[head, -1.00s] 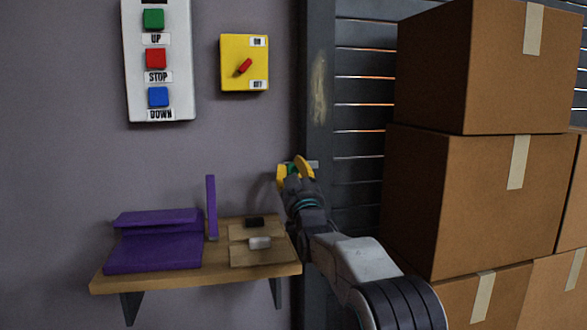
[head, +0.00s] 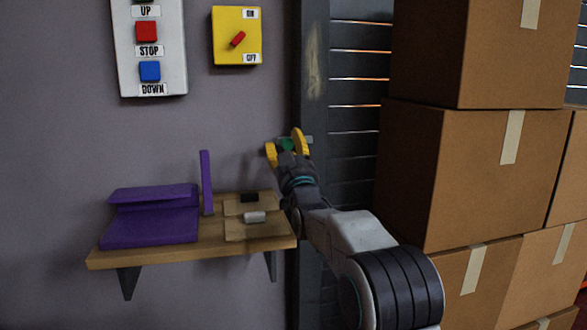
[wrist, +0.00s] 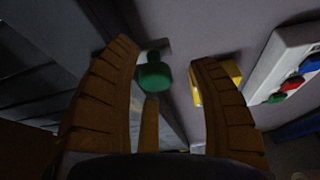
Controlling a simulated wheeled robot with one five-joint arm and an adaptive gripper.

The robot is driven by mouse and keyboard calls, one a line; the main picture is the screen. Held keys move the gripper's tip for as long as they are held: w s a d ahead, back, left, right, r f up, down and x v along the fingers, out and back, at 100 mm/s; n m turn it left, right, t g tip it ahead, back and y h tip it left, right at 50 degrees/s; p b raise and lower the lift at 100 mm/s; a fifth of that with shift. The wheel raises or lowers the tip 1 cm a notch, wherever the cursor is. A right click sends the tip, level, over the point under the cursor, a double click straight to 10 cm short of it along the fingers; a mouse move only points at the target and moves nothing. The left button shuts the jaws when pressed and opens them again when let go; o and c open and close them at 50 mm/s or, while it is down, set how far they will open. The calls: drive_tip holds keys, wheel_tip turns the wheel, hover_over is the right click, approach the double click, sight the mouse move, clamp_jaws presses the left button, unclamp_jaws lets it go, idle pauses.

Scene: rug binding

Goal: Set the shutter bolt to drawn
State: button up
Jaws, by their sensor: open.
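The shutter bolt (head: 308,139) is a small grey bar at the dark door post, with a green knob at its left, mostly behind my fingers in the head view. In the wrist view the green knob (wrist: 155,75) shows clearly, with a grey piece of the bolt above it. My gripper (head: 285,143) is open at the post, its two yellow fingers spread on either side of the knob. In the wrist view the knob lies between the fingers, nearer the left one, with no clear contact. I cannot tell how far the bolt extends.
A yellow switch box (head: 236,36) and a button panel (head: 150,50) hang on the wall. Below, a wooden shelf (head: 190,255) holds purple pieces and small blocks. Stacked cardboard boxes (head: 470,180) stand close at the right, before the slatted shutter (head: 355,120).

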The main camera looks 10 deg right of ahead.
drive_tip(key=v, duration=1.1)
idle(0.4)
drive_tip(key=s+r+g+p, duration=0.4)
drive_tip(key=s+g+p, duration=0.2)
drive_tip(key=s+p, duration=0.6)
drive_tip(key=s+r+g+p, duration=0.3)
drive_tip(key=s+g+p, duration=0.3)
drive_tip(key=s+p, duration=0.7)
drive_tip(key=s+r+g+p, duration=0.4)
drive_tip(key=s+g+p, duration=0.3)
drive_tip(key=s+p, duration=0.6)
drive_tip(key=shift+s+r, duration=0.25)
drive_tip(key=shift+r, duration=0.1)
drive_tip(key=shift+o, duration=0.2)
